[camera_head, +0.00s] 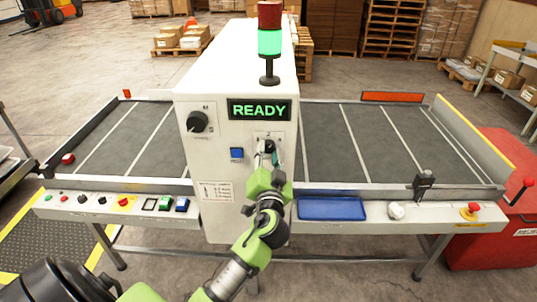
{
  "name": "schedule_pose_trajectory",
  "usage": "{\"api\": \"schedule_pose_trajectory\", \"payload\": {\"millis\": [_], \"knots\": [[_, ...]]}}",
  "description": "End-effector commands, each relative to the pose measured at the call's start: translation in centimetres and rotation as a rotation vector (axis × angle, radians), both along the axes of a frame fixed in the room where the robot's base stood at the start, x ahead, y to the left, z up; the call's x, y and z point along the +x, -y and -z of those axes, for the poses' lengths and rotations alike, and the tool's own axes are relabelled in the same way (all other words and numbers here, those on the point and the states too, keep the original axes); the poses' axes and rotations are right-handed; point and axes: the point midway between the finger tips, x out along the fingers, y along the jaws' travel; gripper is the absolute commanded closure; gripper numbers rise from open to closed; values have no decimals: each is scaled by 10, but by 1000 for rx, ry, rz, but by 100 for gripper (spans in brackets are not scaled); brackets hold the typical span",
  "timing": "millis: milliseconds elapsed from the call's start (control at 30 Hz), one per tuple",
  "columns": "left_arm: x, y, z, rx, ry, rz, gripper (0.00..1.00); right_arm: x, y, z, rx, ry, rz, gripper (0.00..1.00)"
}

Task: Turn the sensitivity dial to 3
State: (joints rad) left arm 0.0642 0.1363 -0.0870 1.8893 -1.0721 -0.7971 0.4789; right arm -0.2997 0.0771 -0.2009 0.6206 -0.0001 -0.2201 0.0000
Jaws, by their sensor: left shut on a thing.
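A white machine cabinet (225,160) stands in the middle, with a lit green READY display (259,110) on its front. Below the display is a small pale panel with faint marks (260,133). My left gripper (268,147) reaches up from below and is shut on a small dial at this panel, which I take for the sensitivity dial. The gripper covers most of the dial, so its pointer and setting cannot be read. A larger black knob (198,122) sits apart on its own plate to the left. My right gripper is not in view.
A blue button (237,154) is close left of my gripper. A blue tray (332,208), a white knob (396,211) and a red stop button (471,210) are along the right front rail. Several buttons line the left rail. Dark conveyor belts (375,140) extend both sides.

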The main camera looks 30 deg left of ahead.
Motion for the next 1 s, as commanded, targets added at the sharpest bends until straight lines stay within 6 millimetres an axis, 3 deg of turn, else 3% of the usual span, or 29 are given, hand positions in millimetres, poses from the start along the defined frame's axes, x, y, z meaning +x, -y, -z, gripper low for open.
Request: {"api": "schedule_pose_trajectory", "payload": {"millis": [500,1000], "knots": [[-1,-1,0,388,-240,0,97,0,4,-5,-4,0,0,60],[-1,-1,1,558,-345,0,97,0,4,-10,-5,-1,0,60]]}}
